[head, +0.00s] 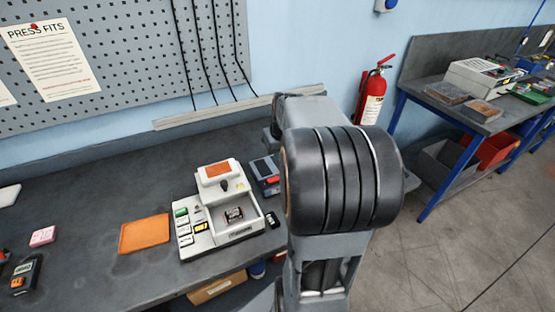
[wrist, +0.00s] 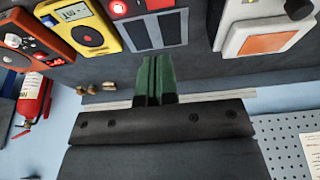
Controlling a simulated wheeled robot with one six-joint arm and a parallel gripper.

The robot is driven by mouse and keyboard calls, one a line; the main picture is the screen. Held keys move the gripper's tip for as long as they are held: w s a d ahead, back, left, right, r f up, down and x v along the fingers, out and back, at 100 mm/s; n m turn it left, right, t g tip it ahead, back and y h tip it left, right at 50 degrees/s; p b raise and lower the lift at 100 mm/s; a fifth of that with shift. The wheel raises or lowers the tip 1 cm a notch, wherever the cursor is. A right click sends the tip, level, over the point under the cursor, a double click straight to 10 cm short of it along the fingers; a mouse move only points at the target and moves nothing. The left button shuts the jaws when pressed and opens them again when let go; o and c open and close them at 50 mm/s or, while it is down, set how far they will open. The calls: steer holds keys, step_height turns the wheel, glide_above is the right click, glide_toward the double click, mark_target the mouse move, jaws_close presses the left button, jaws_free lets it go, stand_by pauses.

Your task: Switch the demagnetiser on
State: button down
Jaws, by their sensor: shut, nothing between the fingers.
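A dark box with blue-grey panels and a red part (head: 272,180) stands just right of the white machine in the head view. What seems to be the same box (wrist: 152,30) shows at the top of the wrist view, with a round red button or lamp (wrist: 119,7) at the frame edge. I cannot read a label that marks it as the demagnetiser, nor tell its switch position. My gripper (wrist: 157,60) has green fingers, shut and empty; in the picture their tips overlap the box's lower edge. Contact is unclear. My arm hides the gripper in the head view.
The white machine (head: 203,230) has a tray and coloured buttons; it also shows in the wrist view (wrist: 235,40).

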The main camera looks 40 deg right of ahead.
steer(key=shift+s+r, duration=0.15)
steer(key=shift+r, duration=0.4)
steer(key=shift+f, duration=0.1)
steer(key=a+b, duration=0.1)
steer(key=b, duration=0.4)
steer(key=shift+w+a, duration=0.2)
glide_toward(271, 180)
steer(key=x, duration=0.5)
steer(key=shift+w+f, duration=0.15)
steer(key=shift+w, duration=0.15)
steer(key=shift+f, duration=0.9)
